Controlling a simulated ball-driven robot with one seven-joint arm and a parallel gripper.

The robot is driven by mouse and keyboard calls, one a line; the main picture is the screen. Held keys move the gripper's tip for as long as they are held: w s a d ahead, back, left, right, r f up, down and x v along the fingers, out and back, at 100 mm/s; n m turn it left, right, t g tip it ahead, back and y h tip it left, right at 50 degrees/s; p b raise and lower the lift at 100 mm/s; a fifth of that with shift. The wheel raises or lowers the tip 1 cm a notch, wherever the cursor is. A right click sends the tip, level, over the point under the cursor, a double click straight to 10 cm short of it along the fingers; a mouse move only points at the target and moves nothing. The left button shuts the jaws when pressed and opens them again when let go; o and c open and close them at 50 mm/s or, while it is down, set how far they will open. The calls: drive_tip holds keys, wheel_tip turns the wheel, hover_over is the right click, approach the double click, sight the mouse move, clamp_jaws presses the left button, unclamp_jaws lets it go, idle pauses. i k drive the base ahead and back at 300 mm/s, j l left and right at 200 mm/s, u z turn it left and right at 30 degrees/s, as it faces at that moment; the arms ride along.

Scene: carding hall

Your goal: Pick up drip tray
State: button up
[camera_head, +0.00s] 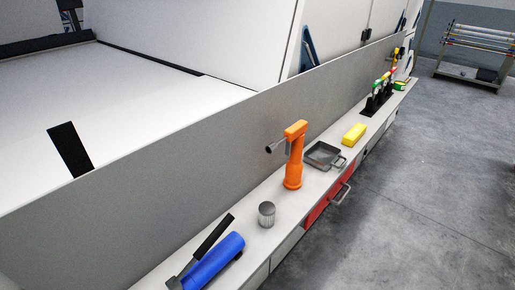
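A shallow grey metal tray (324,155) with raised sides and a small loop handle lies on the long narrow ledge. It appears to be the drip tray and looks empty. It sits just right of an orange upright tool (293,168) and left of a yellow block (354,134), apart from the block. The orange tool's upper part comes close to the tray in this view. My gripper is not in view.
The ledge (255,243) runs along a grey panel (190,165). A ribbed metal cup (266,214) and a blue cylinder (213,262) with a black bar stand nearer. Coloured-handled tools (378,95) are farther along. A red drawer (325,197) has a projecting handle.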

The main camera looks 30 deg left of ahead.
sight(323, 156)
drive_tip(key=u, duration=0.55)
drive_tip(key=i+l+z, duration=0.2)
drive_tip(key=z, duration=0.2)
drive_tip(key=i+z, duration=0.35)
drive_tip(key=i+u, duration=0.3)
drive_tip(key=i+l+u, duration=0.3)
drive_tip(key=k+j, duration=0.05)
drive_tip(key=j, duration=0.05)
